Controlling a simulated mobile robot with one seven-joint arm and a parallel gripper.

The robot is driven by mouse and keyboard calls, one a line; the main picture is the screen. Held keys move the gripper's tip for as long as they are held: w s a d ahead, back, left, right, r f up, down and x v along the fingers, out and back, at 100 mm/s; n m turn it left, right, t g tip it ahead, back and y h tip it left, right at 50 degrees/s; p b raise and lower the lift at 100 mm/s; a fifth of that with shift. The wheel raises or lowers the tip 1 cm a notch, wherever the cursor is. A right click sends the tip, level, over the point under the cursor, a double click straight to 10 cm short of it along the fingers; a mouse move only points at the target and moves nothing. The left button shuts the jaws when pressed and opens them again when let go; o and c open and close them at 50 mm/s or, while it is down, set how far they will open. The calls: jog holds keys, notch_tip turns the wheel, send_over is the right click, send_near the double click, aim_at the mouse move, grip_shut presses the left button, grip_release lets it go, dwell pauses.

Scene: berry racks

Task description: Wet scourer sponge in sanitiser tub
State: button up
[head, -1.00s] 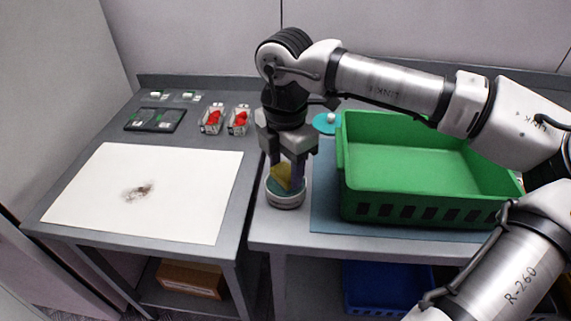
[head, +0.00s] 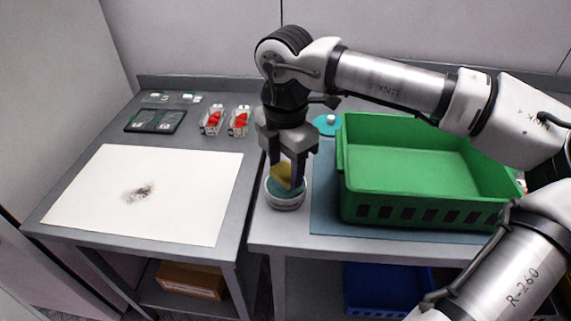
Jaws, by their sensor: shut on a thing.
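The scourer sponge (head: 281,174), yellow with a teal-green lower part, is between the fingers of my gripper (head: 287,180). The gripper points down and is shut on it. The sanitiser tub (head: 286,203) is a small round pale tub at the left edge of the right-hand table. The sponge is at the tub's mouth, its lower end within the rim. I cannot tell how deep it sits, and the fingers hide part of it.
A green crate (head: 430,212) stands on a blue mat (head: 324,213) right of the tub. A teal lid (head: 324,124) lies behind.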

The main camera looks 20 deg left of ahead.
aim_at(285, 170)
jog(key=shift+r+p, duration=1.35)
jog(key=shift+r, duration=1.8)
